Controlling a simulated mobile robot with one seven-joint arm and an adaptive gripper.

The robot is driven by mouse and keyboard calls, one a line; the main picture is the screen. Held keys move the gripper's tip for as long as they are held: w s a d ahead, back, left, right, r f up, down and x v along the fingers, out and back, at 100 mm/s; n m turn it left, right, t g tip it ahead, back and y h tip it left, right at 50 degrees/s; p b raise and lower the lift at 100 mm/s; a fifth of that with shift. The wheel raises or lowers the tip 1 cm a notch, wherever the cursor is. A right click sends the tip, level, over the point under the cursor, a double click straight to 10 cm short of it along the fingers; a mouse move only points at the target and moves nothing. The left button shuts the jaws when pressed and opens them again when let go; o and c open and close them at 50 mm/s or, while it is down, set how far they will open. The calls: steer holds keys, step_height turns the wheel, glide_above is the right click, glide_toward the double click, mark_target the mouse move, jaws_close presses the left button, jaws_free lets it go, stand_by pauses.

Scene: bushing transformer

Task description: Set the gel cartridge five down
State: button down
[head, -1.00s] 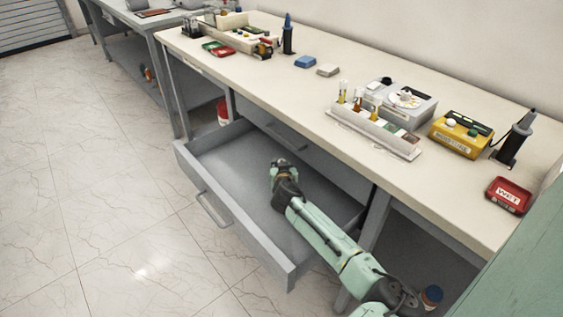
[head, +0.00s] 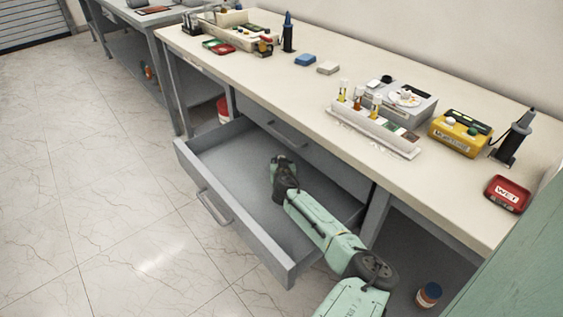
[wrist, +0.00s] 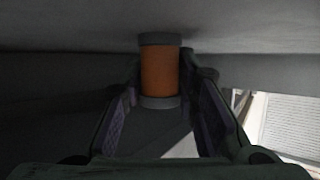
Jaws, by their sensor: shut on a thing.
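The gel cartridge (wrist: 160,70) is an orange cylinder with grey end caps. It stands out between the two dark fingers in the wrist view. My gripper (wrist: 161,82) is shut on it. One end cap is close to a grey surface across the top of that view; I cannot tell whether they touch. In the head view my arm reaches into the open grey drawer (head: 232,167) under the bench. My wrist hides the fingers and the cartridge there.
The drawer's front wall and side walls stand around my wrist; its visible floor looks clear. The bench top (head: 270,85) overhangs the back. On it are a tube rack (head: 375,128), a yellow box (head: 460,134) and a red tray (head: 508,194). A red-orange jar (head: 428,295) stands below at the right.

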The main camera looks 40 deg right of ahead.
steer(key=c, duration=1.3)
jaws_free()
steer(key=shift+r, duration=0.3)
steer(key=shift+s+a, duration=0.1)
steer(key=shift+s, duration=0.15)
steer(key=b+v, duration=0.1)
steer(key=v, duration=1)
steer(key=shift+s+a, duration=0.15)
steer(key=shift+s, duration=0.05)
